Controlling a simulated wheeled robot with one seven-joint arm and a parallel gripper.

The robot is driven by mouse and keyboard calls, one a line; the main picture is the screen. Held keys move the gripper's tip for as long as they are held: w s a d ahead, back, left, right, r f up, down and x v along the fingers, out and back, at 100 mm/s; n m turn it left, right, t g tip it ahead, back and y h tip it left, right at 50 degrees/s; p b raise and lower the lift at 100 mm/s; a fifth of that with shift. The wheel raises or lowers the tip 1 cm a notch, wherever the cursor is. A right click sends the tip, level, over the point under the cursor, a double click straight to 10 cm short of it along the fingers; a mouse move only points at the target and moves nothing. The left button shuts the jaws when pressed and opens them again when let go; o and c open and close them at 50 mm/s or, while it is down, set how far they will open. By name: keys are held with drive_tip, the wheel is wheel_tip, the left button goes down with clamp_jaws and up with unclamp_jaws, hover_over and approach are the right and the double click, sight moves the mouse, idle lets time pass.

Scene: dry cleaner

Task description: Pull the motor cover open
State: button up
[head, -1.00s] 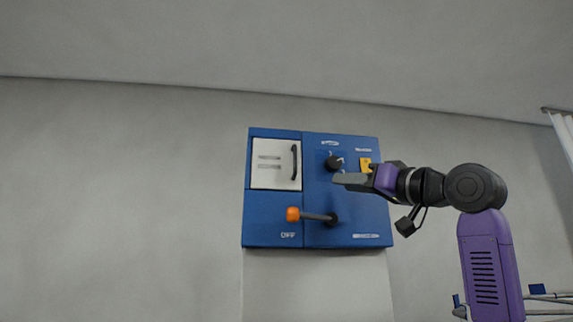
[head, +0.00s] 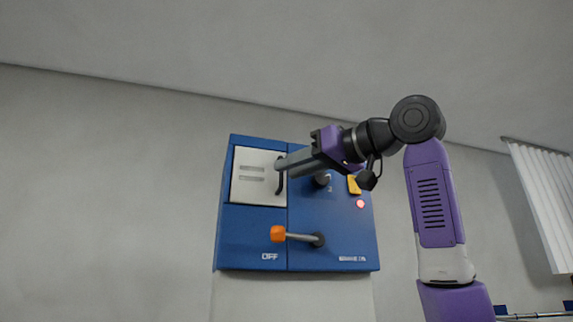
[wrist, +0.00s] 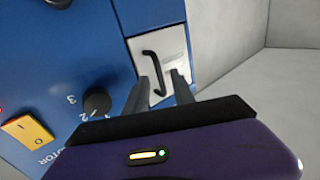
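The motor cover (head: 250,188) is a white panel with two slots, flat and closed on the upper left of a blue machine panel. Its black bar handle (head: 280,176) is on its right side, partly behind my gripper (head: 279,164). In the wrist view the cover (wrist: 175,48) and handle (wrist: 153,62) are beyond my gripper (wrist: 159,76). The two grey fingers are apart, one on each side of the handle's lower part in the picture. I cannot tell whether they touch it.
The blue panel (head: 335,232) also carries a lever with an orange knob (head: 278,233) below the cover, a black dial (wrist: 97,102), a yellow switch (wrist: 27,130) and a lit red lamp (head: 360,204). A white curtain (head: 545,195) hangs far right. The left wall is bare.

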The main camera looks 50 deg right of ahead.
drive_tip(key=shift+w, duration=0.95)
drive_tip(key=shift+c, duration=0.4)
clamp_jaws()
idle(0.4)
